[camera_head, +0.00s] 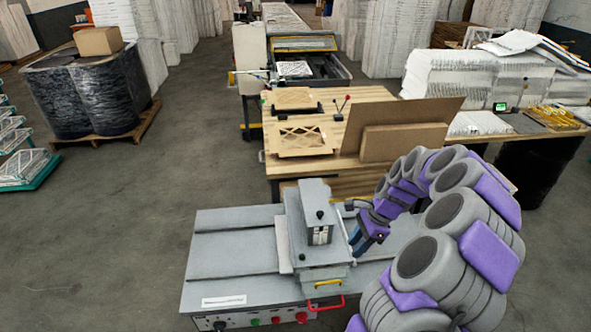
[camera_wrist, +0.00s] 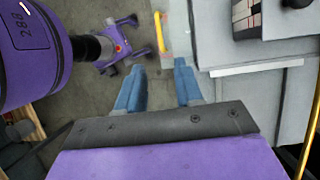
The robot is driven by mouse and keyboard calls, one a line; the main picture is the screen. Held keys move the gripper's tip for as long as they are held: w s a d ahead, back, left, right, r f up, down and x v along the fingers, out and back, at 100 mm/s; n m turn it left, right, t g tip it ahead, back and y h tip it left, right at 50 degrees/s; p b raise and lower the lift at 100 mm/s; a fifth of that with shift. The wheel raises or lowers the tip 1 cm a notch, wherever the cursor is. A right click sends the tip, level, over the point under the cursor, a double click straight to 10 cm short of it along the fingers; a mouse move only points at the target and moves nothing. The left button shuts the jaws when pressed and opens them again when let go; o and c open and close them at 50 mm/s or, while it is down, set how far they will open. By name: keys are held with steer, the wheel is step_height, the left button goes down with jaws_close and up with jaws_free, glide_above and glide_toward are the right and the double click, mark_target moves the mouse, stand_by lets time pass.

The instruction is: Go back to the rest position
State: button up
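My gripper (camera_head: 358,240) is at the right side of the grey machine (camera_head: 235,242), close to its upright block (camera_head: 318,235). In the wrist view my gripper (camera_wrist: 160,72) has its two blue fingers apart, with nothing between them. The machine's grey top (camera_wrist: 255,105) fills the right of that view, and a yellow handle (camera_wrist: 159,36) lies beyond the fingertips. My purple and grey arm bends over the machine's right end. I cannot tell from these views whether the fingers touch the machine.
A wooden table (camera_head: 360,103) behind the machine holds a flat cut cardboard piece (camera_head: 303,139) and a brown box (camera_head: 402,142). A red handle (camera_head: 328,304) sticks out at the machine's front. Wrapped drums (camera_head: 85,92) stand on a pallet at the left. The floor (camera_head: 150,190) left of the machine is clear.

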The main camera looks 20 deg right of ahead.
steer(key=s+a+r+n+g+h+b, duration=0.1)
steer(key=s+a+r+n+b, duration=0.2)
steer(key=a, duration=0.4)
steer(key=s+a+n+b, duration=0.2)
steer(key=a+n, duration=0.3)
steer(key=a, duration=0.1)
steer(key=s+a+r+n+g+h+b, duration=0.1)
steer(key=s+a+r+n+b, duration=0.2)
steer(key=a, duration=0.4)
steer(key=s+a+f+n+h+b, duration=0.1)
steer(key=s+a+f+n+b, duration=0.1)
steer(key=s, duration=0.7)
steer(key=s+a+f+n+h+b, duration=0.1)
steer(key=s+a+f+n+b, duration=0.2)
steer(key=s+f+n+b, duration=0.2)
steer(key=s+n, duration=0.3)
steer(key=s, duration=0.1)
steer(key=shift+s+f+g+h+b, duration=0.15)
steer(key=shift+s+g+h+b, duration=0.05)
steer(key=shift+g+h+b, duration=0.15)
